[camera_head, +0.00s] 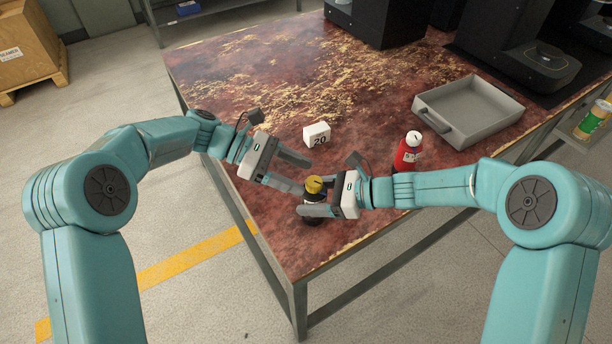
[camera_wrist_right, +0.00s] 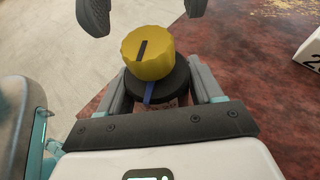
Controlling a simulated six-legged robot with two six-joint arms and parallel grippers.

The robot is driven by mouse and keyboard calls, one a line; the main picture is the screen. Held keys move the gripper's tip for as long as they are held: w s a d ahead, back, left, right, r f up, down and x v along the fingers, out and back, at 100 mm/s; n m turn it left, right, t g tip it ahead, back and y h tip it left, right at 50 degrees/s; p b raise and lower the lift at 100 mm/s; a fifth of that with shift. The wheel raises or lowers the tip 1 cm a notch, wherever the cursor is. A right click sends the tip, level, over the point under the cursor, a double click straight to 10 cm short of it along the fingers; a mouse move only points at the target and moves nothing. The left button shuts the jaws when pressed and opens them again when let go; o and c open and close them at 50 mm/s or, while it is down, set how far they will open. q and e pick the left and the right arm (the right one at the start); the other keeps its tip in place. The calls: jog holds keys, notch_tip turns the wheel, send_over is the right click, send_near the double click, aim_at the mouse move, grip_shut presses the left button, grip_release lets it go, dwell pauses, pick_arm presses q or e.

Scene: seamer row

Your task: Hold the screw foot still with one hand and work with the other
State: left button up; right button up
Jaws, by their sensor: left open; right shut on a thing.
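The screw foot stands on the table's near part, with a yellow knurled knob (camera_head: 314,184) on top of a dark round body. In the right wrist view the yellow knob (camera_wrist_right: 148,53) bears a black line, and the black collar (camera_wrist_right: 158,90) below it bears a blue mark. My right gripper (camera_head: 309,207) is shut on the screw foot below the knob. My left gripper (camera_head: 304,174) is open, close to the knob at its upper left. Its fingertips (camera_wrist_right: 142,12) show beyond the knob in the right wrist view, apart from it. The lower body is mostly hidden by my right gripper.
A white block marked 20 (camera_head: 317,135) stands behind the grippers. A red bottle (camera_head: 407,152) stands just behind my right forearm. A grey tray (camera_head: 467,138) lies farther right, and black machines (camera_head: 380,22) stand at the back. The table's left part is clear.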

pick_arm(q)
jog(key=v, duration=0.9)
jog(key=shift+a, duration=0.1)
pick_arm(e)
jog(key=o, duration=1.2)
